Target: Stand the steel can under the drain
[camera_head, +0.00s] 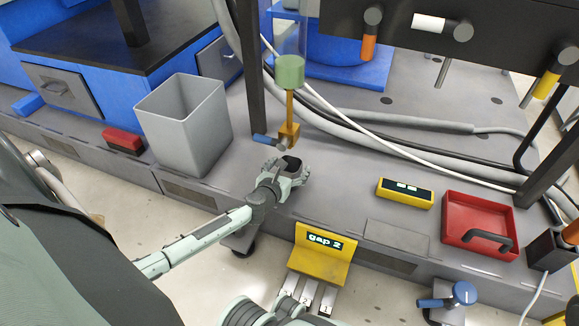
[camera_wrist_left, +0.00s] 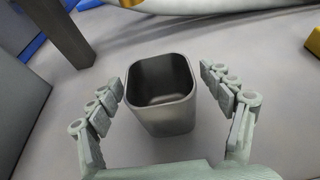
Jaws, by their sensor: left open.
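The steel can (camera_wrist_left: 165,118) is a small, dark grey, square-sided cup with rounded corners. It stands upright and open-topped on the grey deck and looks empty in the left wrist view. My left gripper (camera_wrist_left: 173,105) is open, with its fingers on both sides of the can and visible gaps beside it. In the head view my left gripper (camera_head: 288,172) surrounds the can (camera_head: 292,163), mostly hiding it. The brass drain (camera_head: 290,110) hangs below a green cylinder (camera_head: 289,72), just behind the can. My right gripper is not in view.
A blue-handled lever (camera_head: 264,139) sits beside the drain. A grey bin (camera_head: 187,125) stands to the left, and a dark post (camera_head: 250,70) rises behind. Hoses (camera_head: 390,148) cross the deck. A yellow box (camera_head: 404,193) and red tray (camera_head: 478,224) lie to the right.

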